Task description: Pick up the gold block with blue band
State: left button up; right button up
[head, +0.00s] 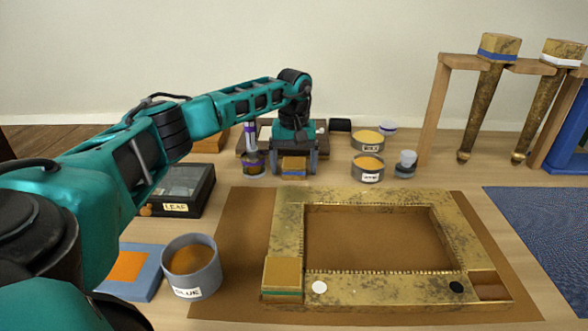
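My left gripper (294,167) is at the back middle of the table, pointing down, its fingers apart. Another gold block with a blue band (498,46) forms the top of a tapered gold leg held upright in the wooden rack at the right. My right gripper is out of view.
A gold frame (375,290) lies on a brown mat, with a green-banded block (282,275) at its front left corner. A glue tin (191,268), leaf box (178,190), two labelled tins (368,168) and a bottle (252,160) stand around. A blue mat (545,225) lies right.

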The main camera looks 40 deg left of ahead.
pick_arm(q)
jog(key=c, duration=1)
jog(key=shift+r, duration=0.1)
